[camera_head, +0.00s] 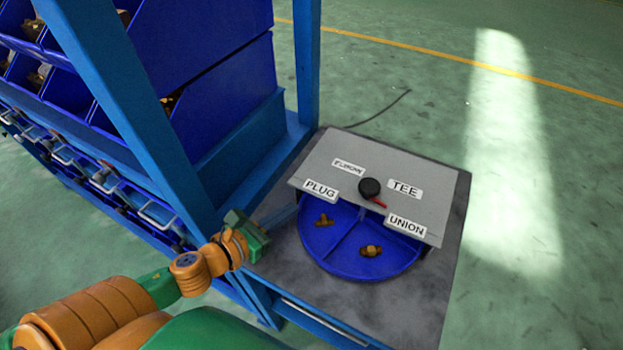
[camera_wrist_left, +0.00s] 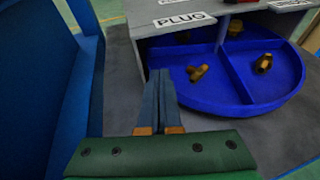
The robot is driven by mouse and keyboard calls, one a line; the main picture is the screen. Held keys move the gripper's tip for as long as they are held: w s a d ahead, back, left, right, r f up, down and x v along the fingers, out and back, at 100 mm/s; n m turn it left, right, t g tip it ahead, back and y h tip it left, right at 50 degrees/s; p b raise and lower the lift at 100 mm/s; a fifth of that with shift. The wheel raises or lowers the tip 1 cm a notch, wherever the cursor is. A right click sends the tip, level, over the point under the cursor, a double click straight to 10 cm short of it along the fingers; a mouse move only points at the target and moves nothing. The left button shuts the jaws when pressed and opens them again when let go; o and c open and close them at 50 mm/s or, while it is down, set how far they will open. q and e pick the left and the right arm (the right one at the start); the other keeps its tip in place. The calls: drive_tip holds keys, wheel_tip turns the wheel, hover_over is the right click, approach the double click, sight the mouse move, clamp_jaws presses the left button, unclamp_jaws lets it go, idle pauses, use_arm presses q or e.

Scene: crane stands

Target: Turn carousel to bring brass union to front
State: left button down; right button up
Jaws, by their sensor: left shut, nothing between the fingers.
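The carousel is a round blue tray (camera_head: 340,268) with dividers, partly under a grey cover (camera_head: 330,155). The cover has labels including PLUG, TEE and UNION (camera_head: 406,225), and a black knob (camera_head: 369,187) whose red pointer aims toward UNION. A brass fitting (camera_head: 371,250), which looks like the union, lies in the front right compartment; it also shows in the left wrist view (camera_wrist_left: 263,64). A tee-like brass fitting (camera_head: 323,220) lies in the left compartment. My left gripper (camera_head: 262,239) is shut and empty, left of the tray; its fingers (camera_wrist_left: 159,74) appear apart from the tray.
The carousel stands on a dark grey table (camera_head: 400,310). A blue rack with bins (camera_head: 215,40) and a blue post (camera_head: 307,60) stand to the left and behind. More brass pieces (camera_wrist_left: 235,27) show under the cover. Open floor lies to the right.

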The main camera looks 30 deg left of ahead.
sight(313, 203)
use_arm(q)
drive_tip(key=shift+w+d, duration=0.35)
drive_tip(key=shift+w, duration=0.4)
drive_tip(key=x, duration=0.7)
drive_tip(key=shift+d+f+p, duration=0.1)
drive_tip(key=shift+f+p, duration=0.15)
drive_tip(key=shift+p, duration=0.15)
drive_tip(key=shift+s, duration=0.15)
drive_tip(key=shift+w, duration=0.9)
drive_tip(key=shift+r, duration=0.1)
